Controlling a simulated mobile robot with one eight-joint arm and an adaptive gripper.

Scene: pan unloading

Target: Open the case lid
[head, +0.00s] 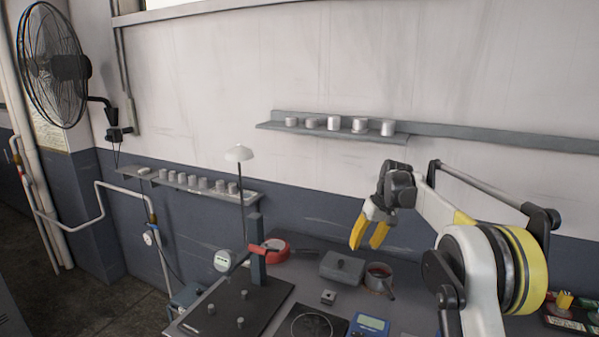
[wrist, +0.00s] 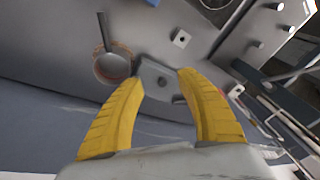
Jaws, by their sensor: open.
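The case, a small grey box (head: 342,268) with a flat lid and a small knob on top, stands on the bench with its lid closed. It also shows in the wrist view (wrist: 152,74), between and beyond my fingertips. My gripper (head: 367,243) has yellow fingers; it is open and empty, pointing down above and slightly right of the case in the head view. In the wrist view the fingers (wrist: 162,75) are spread, with the knob in the gap and no visible contact.
A round pan with a handle (head: 379,278) stands close right of the case. A red round thing (head: 275,250) and a dark stand plate (head: 232,312) are left. A small metal block (head: 328,297) and a blue meter (head: 370,325) lie in front. Wall shelves (head: 330,132) hold several small cylinders.

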